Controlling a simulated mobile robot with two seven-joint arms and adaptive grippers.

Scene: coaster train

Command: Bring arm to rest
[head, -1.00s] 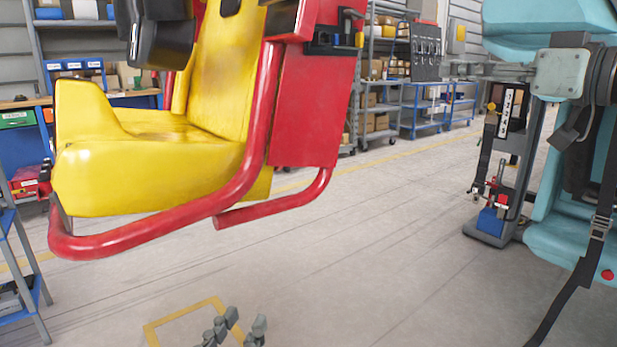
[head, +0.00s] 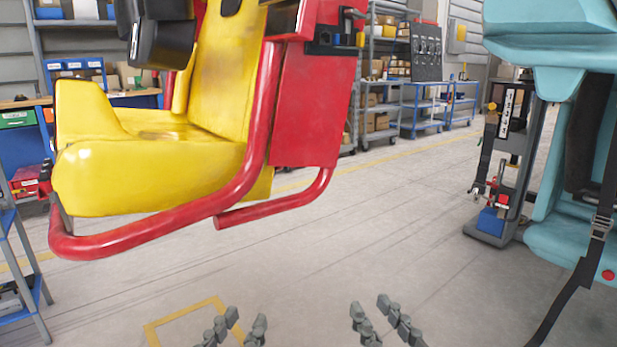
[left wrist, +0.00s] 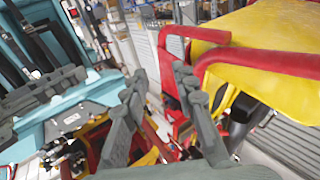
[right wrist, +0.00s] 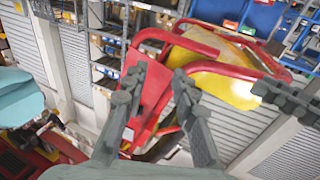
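My left gripper (head: 246,318) is at the bottom of the head view, left of centre, pointing forward over the floor. Its fingers are apart with nothing between them, as the left wrist view (left wrist: 160,84) also shows. My right gripper (head: 370,305) is at the bottom, right of centre, beside the left one at a similar height. The right wrist view (right wrist: 157,84) shows its fingers apart and empty. Neither gripper touches anything that I can see. Most of both arms is out of the head view.
A yellow seat (head: 150,175) with red tubular frame (head: 150,240) hangs at the left. A teal seat (head: 560,235) with a dark strap (head: 570,300) is at the right. A grey stand (head: 490,225) is beside it. Grey floor (head: 410,220) between them is clear.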

